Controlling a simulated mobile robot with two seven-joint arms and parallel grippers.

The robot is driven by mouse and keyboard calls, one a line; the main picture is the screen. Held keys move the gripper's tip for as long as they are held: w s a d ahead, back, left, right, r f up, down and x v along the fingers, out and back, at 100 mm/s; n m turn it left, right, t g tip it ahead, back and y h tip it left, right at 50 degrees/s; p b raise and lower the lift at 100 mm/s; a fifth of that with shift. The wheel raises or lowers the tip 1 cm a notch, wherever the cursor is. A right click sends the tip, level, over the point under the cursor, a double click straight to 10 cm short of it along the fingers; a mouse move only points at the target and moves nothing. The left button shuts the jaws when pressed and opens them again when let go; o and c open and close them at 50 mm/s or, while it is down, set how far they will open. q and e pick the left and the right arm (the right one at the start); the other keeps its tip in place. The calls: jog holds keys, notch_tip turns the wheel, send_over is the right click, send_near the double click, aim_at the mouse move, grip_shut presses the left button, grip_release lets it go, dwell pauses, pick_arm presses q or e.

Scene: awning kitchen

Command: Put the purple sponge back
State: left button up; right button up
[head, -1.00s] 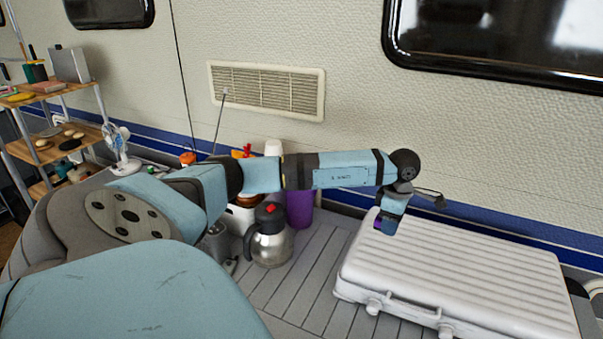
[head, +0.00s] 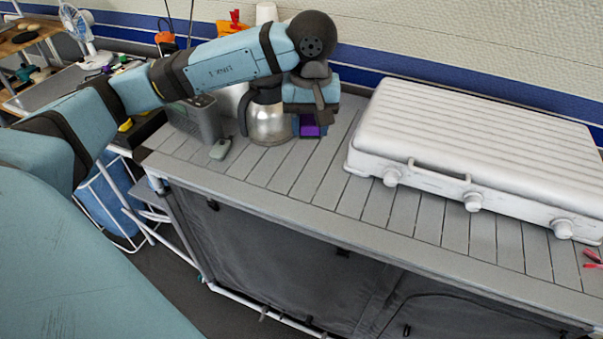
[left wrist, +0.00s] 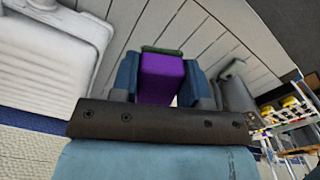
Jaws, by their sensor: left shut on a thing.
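The purple sponge (left wrist: 161,80) is between the two blue fingers of my left gripper (left wrist: 163,88) in the left wrist view. It has a green edge at its far end. My right gripper is not in view.
A white ribbed case (head: 480,150) with a handle lies on the counter to the right. A steel jug (head: 268,125), a grey box (head: 195,120) and a small grey-green object (head: 220,149) stand left. Bare slats lie between jug and case.

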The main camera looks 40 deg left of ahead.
aim_at(308, 190)
pick_arm(q)
notch_tip(308, 190, down, 16)
jog(key=shift+r+b, duration=0.1)
jog(key=shift+b, duration=0.65)
jog(key=shift+f, duration=0.25)
jog(key=o, duration=0.9)
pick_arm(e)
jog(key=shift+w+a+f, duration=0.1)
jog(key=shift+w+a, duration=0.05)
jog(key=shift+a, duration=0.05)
pick_arm(q)
jog(key=shift+r, duration=0.45)
notch_tip(308, 190, up, 12)
jog(key=shift+f+p, duration=0.25)
jog(key=shift+p, duration=0.4)
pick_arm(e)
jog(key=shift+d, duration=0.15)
